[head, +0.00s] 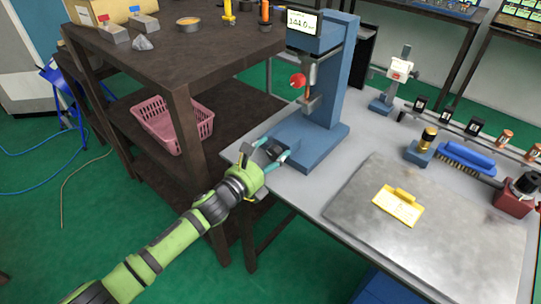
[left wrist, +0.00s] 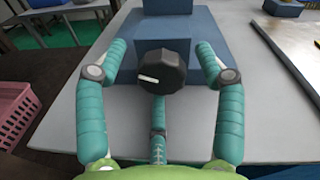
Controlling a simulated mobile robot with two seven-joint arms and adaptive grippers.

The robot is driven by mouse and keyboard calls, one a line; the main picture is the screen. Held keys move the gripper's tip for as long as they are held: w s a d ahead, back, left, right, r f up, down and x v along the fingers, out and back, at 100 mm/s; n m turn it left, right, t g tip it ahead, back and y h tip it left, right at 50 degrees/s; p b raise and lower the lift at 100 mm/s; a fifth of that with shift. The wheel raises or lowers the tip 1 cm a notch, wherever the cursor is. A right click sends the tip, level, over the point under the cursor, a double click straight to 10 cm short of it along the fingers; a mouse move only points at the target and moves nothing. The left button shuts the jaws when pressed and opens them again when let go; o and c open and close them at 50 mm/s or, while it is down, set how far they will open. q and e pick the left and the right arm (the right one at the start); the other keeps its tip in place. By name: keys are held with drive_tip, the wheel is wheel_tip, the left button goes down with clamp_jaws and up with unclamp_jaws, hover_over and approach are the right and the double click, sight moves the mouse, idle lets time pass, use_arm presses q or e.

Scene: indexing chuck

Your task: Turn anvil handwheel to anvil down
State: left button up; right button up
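The anvil handwheel is a dark round knob (left wrist: 159,70) with a white pointer line, at the front of the blue base (left wrist: 205,30). In the left wrist view its white line points left. In the head view the knob (head: 272,149) is small and partly hidden by my gripper. The blue press (head: 338,75) stands on that base, with a display on top and a red ball. My left gripper (left wrist: 160,48) is open, with its teal fingers apart on both sides of the knob; gaps show beside it. My right gripper is out of view.
A grey table (head: 385,130) carries the press.

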use_arm(q)
drive_tip(key=shift+s+f, duration=0.1)
drive_tip(key=shift+f, duration=0.2)
drive_tip(key=shift+s+a+f, duration=0.1)
drive_tip(key=shift+s+a, duration=0.2)
drive_tip(key=v, duration=0.7)
drive_tip(key=shift+r, duration=0.35)
